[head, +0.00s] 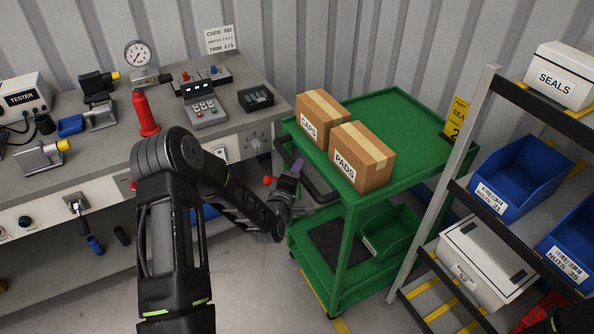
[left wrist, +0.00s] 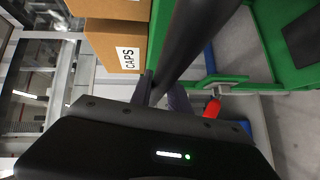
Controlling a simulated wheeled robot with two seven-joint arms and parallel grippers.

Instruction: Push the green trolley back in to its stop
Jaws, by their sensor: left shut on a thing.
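The green trolley (head: 400,118) stands between the workbench and the shelf rack, its far end toward the corrugated wall. It also shows in the left wrist view (left wrist: 262,40). Its black push handle (head: 318,187) is at the near left end and crosses the left wrist view (left wrist: 205,30) as a thick dark bar. My left gripper (head: 293,178) is shut on this handle; its fingers (left wrist: 160,88) straddle the bar. A red knob (head: 268,180) on the trolley sits beside the gripper. The stop cannot be made out. My right gripper is not clearly in view.
Cartons marked CAPS (head: 313,112) and PADS (head: 362,155) ride on the trolley top; a green bin (head: 393,235) is on its lower shelf. The workbench (head: 100,155) is close on the left, the shelf rack (head: 440,200) close on the right. Floor shows in front.

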